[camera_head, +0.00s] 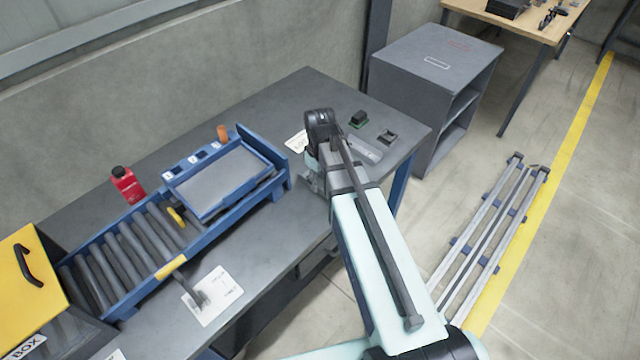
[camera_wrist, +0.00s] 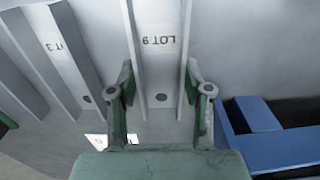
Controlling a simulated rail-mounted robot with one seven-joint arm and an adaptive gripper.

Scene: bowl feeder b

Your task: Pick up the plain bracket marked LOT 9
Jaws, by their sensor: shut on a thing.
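The plain grey bracket marked LOT 9 (camera_wrist: 158,50) is in the middle of the wrist view, a long channel with raised side walls, a printed label and a round hole. My gripper (camera_wrist: 160,92) has one finger on each outer side of it and is shut on it near the hole. Whether the bracket touches the surface below cannot be told. A similar bracket (camera_wrist: 62,58) lies to the left in the wrist view, with a partly legible mark. In the head view my arm hides most of my gripper and the held bracket.
In the wrist view a blue frame (camera_wrist: 268,140) is close to the right of my gripper. In the head view a blue roller conveyor (camera_head: 150,245) with a blue-rimmed tray (camera_head: 262,150) is left of my arm. A grey channel part (camera_head: 365,150) and small dark parts lie right of it.

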